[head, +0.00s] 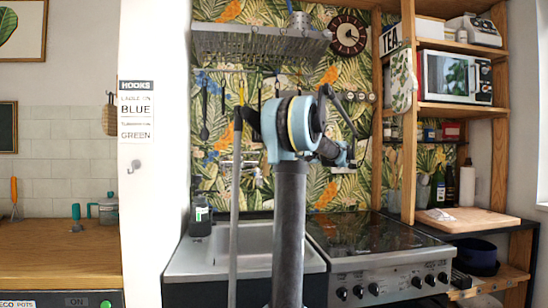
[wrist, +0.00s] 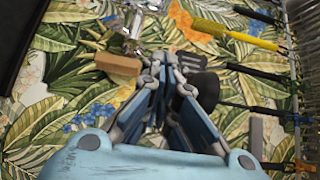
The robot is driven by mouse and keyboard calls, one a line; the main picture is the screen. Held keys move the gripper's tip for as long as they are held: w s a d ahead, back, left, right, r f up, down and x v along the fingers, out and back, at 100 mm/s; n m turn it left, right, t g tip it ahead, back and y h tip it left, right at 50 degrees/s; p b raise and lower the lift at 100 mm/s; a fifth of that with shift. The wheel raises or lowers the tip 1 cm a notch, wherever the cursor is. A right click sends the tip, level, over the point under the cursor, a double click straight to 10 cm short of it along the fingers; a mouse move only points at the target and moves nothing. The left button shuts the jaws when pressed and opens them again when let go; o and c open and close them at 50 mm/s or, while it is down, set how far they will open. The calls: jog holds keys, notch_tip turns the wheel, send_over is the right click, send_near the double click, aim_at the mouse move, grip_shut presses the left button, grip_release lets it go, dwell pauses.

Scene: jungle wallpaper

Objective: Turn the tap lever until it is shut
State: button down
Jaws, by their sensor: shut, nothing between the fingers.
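The chrome tap (head: 258,178) is on the patterned wall above the sink, partly covered by my arm in the head view. In the wrist view, shiny chrome parts of it (wrist: 128,32) show at the top, left of my gripper. I cannot make out clearly which part is the lever or how it is turned. My gripper (wrist: 174,64) is shut and empty, its fingertips close together right of and below the chrome parts; contact cannot be told.
The sink (head: 188,268) lies below the tap, with a dark bottle (head: 200,218) at its left. A hob (head: 365,236) is to the right. Utensils hang under the rack (head: 260,42); a yellow-handled one (wrist: 235,34) and a black one (wrist: 202,90) are close to my gripper.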

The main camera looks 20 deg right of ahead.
jog(key=w+a, duration=0.5)
jog(key=a, duration=0.4)
jog(key=shift+w+a, duration=0.25)
jog(key=shift+a, duration=0.15)
jog(key=shift+s+d, duration=0.1)
jog(key=shift+s, duration=0.1)
